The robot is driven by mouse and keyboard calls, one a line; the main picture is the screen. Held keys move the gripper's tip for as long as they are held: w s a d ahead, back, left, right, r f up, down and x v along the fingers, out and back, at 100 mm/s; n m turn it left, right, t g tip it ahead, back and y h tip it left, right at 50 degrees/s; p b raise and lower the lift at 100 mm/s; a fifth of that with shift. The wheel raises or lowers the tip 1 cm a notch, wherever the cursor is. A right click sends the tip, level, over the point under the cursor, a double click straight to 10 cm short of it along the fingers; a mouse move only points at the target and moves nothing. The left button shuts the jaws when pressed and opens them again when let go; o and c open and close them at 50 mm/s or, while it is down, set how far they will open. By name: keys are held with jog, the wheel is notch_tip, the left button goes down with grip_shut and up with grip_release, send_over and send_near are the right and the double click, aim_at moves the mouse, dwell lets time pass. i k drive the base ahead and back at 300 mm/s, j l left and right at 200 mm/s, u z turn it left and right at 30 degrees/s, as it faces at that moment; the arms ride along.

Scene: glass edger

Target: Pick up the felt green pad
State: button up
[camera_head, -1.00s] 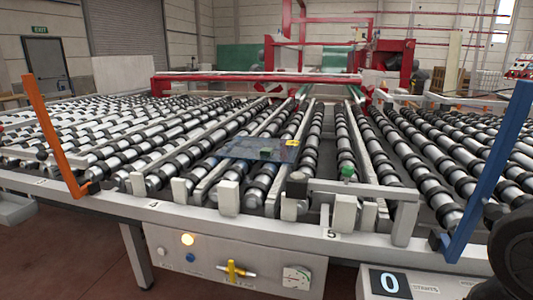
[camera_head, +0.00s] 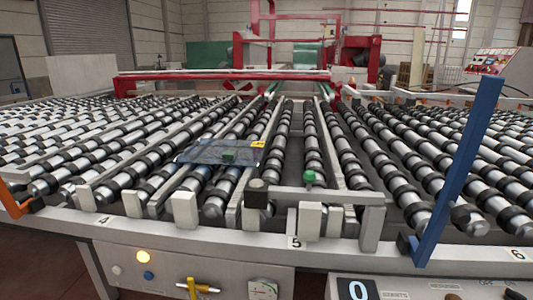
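A small dark green pad (camera_head: 228,155) lies on a bluish glass pane (camera_head: 195,152) in the head view, left of centre. The pane rests flat across several rollers near the front of the conveyor, with a yellow label (camera_head: 258,144) at its right corner. A separate green knob (camera_head: 309,177) stands on the metal bracket to the right of the pane. My gripper is not in view.
The conveyor's front rail (camera_head: 200,232) runs across the foreground, with light blocks standing along it. A blue upright bar (camera_head: 458,160) rises at the right and an orange one (camera_head: 12,203) is partly cut off at the left. A red frame (camera_head: 215,79) spans the back.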

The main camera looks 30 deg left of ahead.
aim_at(229, 155)
jog(key=j+z, duration=0.4)
jog(key=j, duration=0.25)
jog(key=k+j+z, duration=0.15)
jog(key=j+z, duration=0.25)
jog(key=j, duration=0.25)
jog(key=k+j, duration=0.1)
jog(key=j, duration=0.3)
jog(key=k+j, duration=0.1)
jog(key=j, duration=0.35)
jog(key=k+j+z, duration=0.1)
jog(key=j, duration=0.3)
jog(key=k+j, duration=0.1)
jog(key=j, duration=0.3)
jog(key=k+j, duration=0.1)
jog(key=j, duration=0.35)
jog(key=k+j+z, duration=0.1)
jog(key=j, duration=0.45)
jog(key=i+j, duration=0.3)
jog(key=j, duration=0.2)
